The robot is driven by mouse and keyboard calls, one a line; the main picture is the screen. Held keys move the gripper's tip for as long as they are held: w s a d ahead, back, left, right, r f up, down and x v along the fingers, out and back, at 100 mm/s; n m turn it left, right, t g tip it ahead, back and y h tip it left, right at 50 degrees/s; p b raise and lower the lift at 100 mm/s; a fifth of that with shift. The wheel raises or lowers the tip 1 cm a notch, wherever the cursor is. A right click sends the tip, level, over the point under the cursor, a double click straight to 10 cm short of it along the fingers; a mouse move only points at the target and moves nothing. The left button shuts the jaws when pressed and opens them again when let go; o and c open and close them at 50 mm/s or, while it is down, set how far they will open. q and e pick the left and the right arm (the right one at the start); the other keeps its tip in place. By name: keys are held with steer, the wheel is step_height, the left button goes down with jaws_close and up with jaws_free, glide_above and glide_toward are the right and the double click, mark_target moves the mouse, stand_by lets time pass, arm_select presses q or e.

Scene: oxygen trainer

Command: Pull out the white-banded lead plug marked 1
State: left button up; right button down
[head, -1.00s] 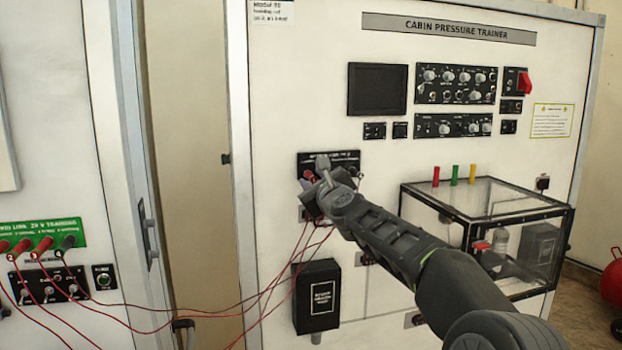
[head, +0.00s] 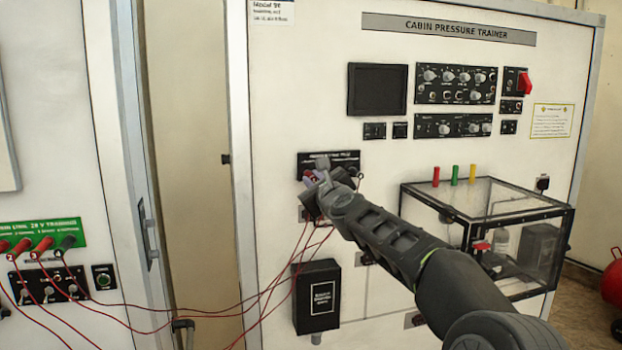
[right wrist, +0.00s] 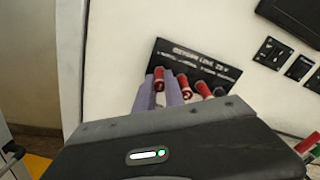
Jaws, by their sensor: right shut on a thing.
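A row of red lead plugs sits under the black label panel (head: 345,157) on the cabin trainer's white front. My right gripper (head: 314,177) is at the left end of this row. In the right wrist view its two pale purple fingers are shut on the leftmost red plug (right wrist: 158,84), which shows a pale band. Its number cannot be read. More red plugs (right wrist: 203,89) stand just right of the fingers, close to them. The gripper and arm hide part of the row in the head view. My left gripper is not in view.
Red leads (head: 270,285) hang from the row and run left to the other trainer. A black box (head: 317,296) is mounted below the row. A clear chamber (head: 488,235) stands right of my arm. The other trainer's green panel (head: 42,236) has similar plugs.

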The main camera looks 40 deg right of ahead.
mark_target(314, 180)
steer(key=shift+s+a+f, duration=0.1)
steer(key=shift+s, duration=0.1)
steer(key=shift+b+v, duration=0.9)
steer(key=shift+v, duration=1.4)
steer(key=shift+s, duration=0.1)
